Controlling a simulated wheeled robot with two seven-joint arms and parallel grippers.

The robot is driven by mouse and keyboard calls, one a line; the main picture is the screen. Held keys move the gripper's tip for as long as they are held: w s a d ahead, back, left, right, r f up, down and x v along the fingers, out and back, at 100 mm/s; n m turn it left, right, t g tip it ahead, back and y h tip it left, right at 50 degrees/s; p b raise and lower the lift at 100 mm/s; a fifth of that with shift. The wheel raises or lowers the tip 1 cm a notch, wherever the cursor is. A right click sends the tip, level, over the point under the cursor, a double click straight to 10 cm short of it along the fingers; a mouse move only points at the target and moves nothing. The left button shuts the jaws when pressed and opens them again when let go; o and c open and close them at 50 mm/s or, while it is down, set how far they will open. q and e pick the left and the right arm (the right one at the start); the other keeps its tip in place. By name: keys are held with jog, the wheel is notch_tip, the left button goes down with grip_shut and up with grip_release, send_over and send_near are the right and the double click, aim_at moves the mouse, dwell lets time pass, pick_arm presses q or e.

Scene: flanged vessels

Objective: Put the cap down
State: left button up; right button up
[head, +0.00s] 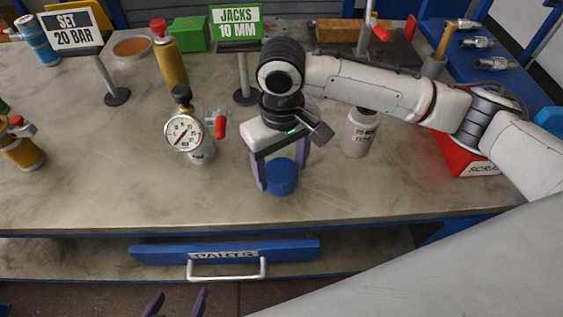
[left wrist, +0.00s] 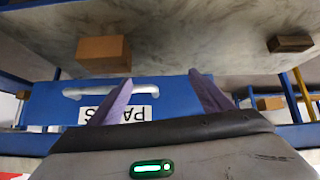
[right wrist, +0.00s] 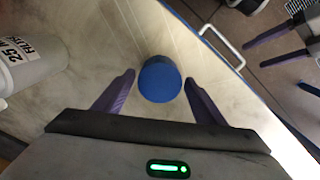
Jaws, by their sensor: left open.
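The blue cap (head: 281,177) appears to stand on the bench near the front edge, to the right of the gauge vessel. It also shows in the right wrist view (right wrist: 160,79). My right gripper (head: 278,179) points down over it, one finger on each side. In the right wrist view a thin gap shows between the cap and each finger, so the gripper looks open around it. My left gripper (head: 175,302) is open and empty, low in front of the bench; in the left wrist view its fingers (left wrist: 160,85) are before the blue parts drawer.
A gauge vessel (head: 190,134) stands left of the cap and a white bottle (head: 360,134) right of it. A blue drawer (head: 160,253) with a handle is below the bench edge. Signs and a yellow bottle (head: 171,62) stand behind. The front left bench top is clear.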

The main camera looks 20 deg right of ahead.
aim_at(281, 170)
jog(key=shift+o, duration=0.3)
jog(key=shift+r+b, duration=0.25)
jog(key=shift+b, duration=0.05)
notch_tip(281, 170, up, 12)
jog(key=p, duration=0.1)
jog(key=shift+r, duration=0.25)
